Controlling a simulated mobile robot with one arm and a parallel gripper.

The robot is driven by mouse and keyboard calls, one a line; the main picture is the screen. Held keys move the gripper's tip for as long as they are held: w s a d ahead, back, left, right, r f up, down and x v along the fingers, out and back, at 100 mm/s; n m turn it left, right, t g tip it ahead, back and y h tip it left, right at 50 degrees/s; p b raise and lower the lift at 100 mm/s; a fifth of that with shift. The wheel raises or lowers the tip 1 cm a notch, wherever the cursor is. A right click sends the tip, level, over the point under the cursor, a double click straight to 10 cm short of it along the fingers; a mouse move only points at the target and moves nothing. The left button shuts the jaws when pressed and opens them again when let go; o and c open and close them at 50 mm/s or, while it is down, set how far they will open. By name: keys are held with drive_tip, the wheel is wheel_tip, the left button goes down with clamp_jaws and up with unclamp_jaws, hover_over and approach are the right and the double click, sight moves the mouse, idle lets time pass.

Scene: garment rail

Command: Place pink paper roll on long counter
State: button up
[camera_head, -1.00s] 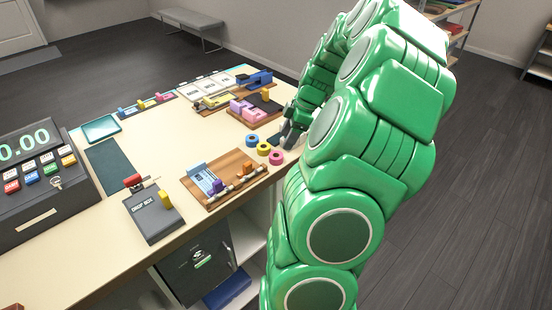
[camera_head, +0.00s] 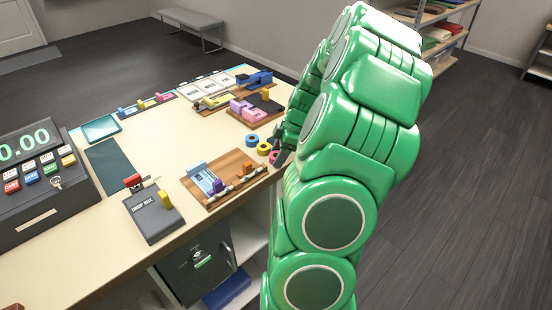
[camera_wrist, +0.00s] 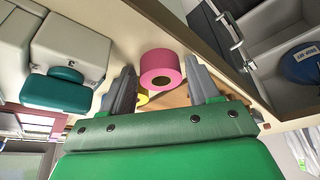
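The pink paper roll (camera_head: 274,157) stands on the near right edge of the long counter (camera_head: 150,145), beside a yellow roll (camera_head: 264,149) and a blue roll (camera_head: 252,140). My gripper (camera_head: 282,158) is low at that edge and partly covers the pink roll in the head view. In the wrist view my gripper (camera_wrist: 160,76) is open, with a finger on each side of the pink roll (camera_wrist: 162,62). Gaps show between the roll and both fingers. The yellow roll (camera_wrist: 143,97) is partly hidden there.
A wooden board (camera_head: 224,180) with a card and small pieces lies left of the rolls. A tray with pink blocks (camera_head: 255,112) is behind them. The drop box (camera_head: 153,213) and cash register (camera_head: 35,180) are further left. The counter's middle is mostly clear.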

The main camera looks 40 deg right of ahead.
sight(273, 155)
drive_tip(key=c, duration=0.9)
drive_tip(key=shift+o, duration=0.2)
drive_tip(key=shift+r, duration=0.4)
wheel_tip(273, 155, up, 2)
drive_tip(key=shift+r, duration=0.15)
drive_tip(key=s+a+r, duration=0.8)
drive_tip(key=s+r, duration=0.2)
drive_tip(key=s, duration=0.1)
drive_tip(key=shift+s+a, duration=0.15)
